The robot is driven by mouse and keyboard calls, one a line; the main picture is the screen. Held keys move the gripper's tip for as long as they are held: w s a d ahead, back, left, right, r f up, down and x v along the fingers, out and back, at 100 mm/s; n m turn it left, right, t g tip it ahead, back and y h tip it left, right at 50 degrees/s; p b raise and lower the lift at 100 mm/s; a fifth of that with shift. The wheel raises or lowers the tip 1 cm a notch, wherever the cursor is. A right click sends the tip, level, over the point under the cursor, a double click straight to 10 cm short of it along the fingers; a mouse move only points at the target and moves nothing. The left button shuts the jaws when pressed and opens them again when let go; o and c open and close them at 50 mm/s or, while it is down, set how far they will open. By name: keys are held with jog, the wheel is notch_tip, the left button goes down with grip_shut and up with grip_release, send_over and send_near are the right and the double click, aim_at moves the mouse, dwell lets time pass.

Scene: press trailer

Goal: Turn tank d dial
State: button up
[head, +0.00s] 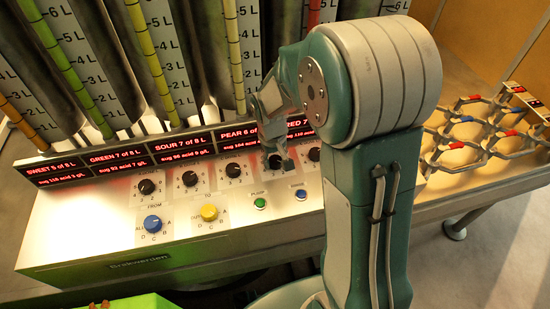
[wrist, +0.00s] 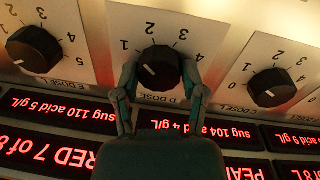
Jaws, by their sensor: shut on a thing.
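The tank D dial (wrist: 163,62) is a round black knob on a pale panel, marked D DOSE L, and appears upside down in the wrist view. Its white line points to the lower left, below the 1; the 0 mark is not visible there. My gripper (wrist: 160,78) has one finger on each side of the knob and is shut on it. In the head view my gripper (head: 281,158) reaches down to the fourth dial from the left, and its fingers partly cover that dial.
Dials stand close on both sides: the E dial (wrist: 34,50) and the C dial (wrist: 271,79). Red displays (wrist: 200,125) run alongside. The head view also shows a blue knob (head: 153,224), a yellow knob (head: 209,213) and a green button (head: 260,202).

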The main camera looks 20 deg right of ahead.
aim_at(271, 160)
jog(key=shift+s+f+m, duration=0.1)
jog(key=shift+f+m, duration=0.05)
jog(key=shift+m, duration=1.95)
jog(key=o, duration=1.2)
jog(key=shift+c, duration=0.2)
jog(key=shift+a, duration=0.1)
jog(key=shift+r, duration=0.3)
notch_tip(271, 160, up, 11)
jog(key=shift+w+a+r, duration=0.2)
jog(key=shift+w+a, duration=0.05)
jog(key=shift+a, duration=0.2)
